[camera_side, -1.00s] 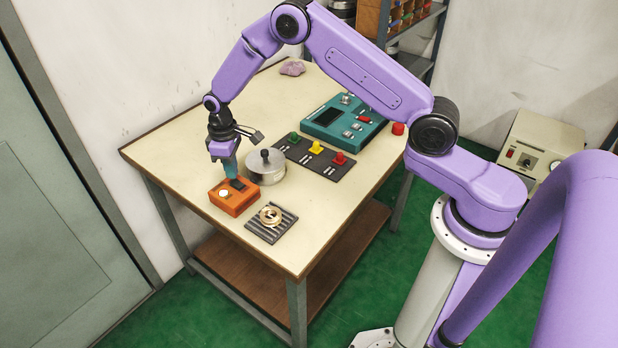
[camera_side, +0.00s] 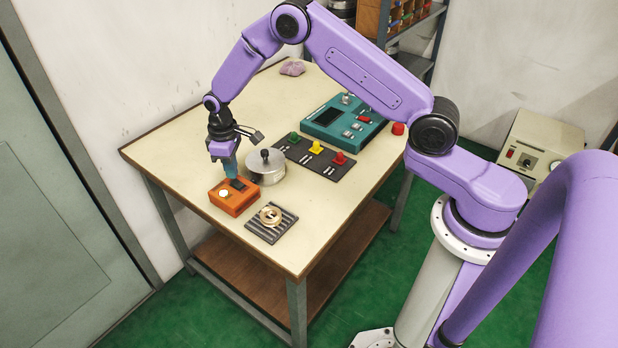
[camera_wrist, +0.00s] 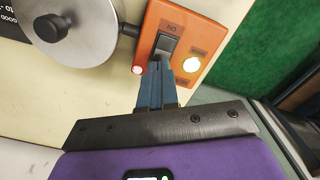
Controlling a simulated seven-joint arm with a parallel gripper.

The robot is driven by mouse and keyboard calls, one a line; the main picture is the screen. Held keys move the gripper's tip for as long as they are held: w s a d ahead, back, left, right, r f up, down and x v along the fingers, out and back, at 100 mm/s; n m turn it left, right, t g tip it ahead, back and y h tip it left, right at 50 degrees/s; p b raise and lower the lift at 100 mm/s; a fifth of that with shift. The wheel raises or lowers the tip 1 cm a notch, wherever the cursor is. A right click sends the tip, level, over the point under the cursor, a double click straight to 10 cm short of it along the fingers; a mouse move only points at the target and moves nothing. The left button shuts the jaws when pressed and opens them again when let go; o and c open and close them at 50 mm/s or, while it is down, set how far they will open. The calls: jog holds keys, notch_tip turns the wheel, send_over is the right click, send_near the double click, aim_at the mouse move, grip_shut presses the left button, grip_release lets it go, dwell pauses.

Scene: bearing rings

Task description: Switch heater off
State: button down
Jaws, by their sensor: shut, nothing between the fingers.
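The orange switch box (camera_side: 234,203) stands near the table's left edge, with a black rocker switch and a bright white lamp on top. In the wrist view, the black rocker (camera_wrist: 168,44) has an "ON" label beside it. The round lamp (camera_wrist: 191,64) glows pale yellow-white, and a small red light (camera_wrist: 138,70) shows at the box's edge. My gripper (camera_side: 235,172) is shut and empty, pointing down at the box. In the wrist view its blue fingertips (camera_wrist: 157,66) are at the rocker's near end and hide part of it. I cannot tell whether they touch it.
A metal pot with a black knob (camera_side: 266,168) stands close behind the box. A ribbed dark plate (camera_side: 263,233) holds a brass-coloured ring (camera_side: 270,215) at the front. A dark panel with coloured buttons (camera_side: 307,164) and a teal console (camera_side: 338,136) lie further back. The right front tabletop is clear.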

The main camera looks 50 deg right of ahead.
jog(key=shift+f, duration=1)
dwell(1.0)
jog(key=shift+r, duration=3.55)
